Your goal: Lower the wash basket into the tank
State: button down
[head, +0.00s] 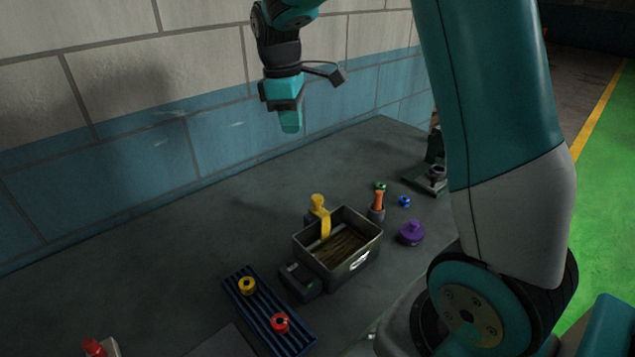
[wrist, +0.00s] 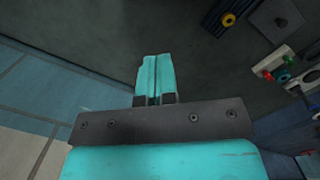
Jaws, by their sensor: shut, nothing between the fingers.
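My gripper (head: 290,120) hangs fingers-down, empty, high above the bench and to the left of and behind the tank. Its closed teal fingers (wrist: 155,77) fill the middle of the wrist view. The tank (head: 366,262) is a grey open-topped box with brownish contents, standing on the bench. A yellow curved arm with a knob (head: 319,203) rises at its back-left and reaches over the rim into it. I cannot make out a separate wash basket; whether the yellow part belongs to one is unclear. The tank is not seen in the wrist view.
A dark box (head: 299,281) with a green light sits left of the tank. A blue ribbed tray (head: 262,304) holds yellow and red rings. An orange-handled item (head: 378,201) and purple piece (head: 411,233) stand to the right. The bench's back left is clear, beside the wall.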

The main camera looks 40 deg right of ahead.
jog(key=shift+w+a+r, duration=0.1)
jog(key=shift+a+r, duration=0.05)
jog(key=shift+r, duration=1.5)
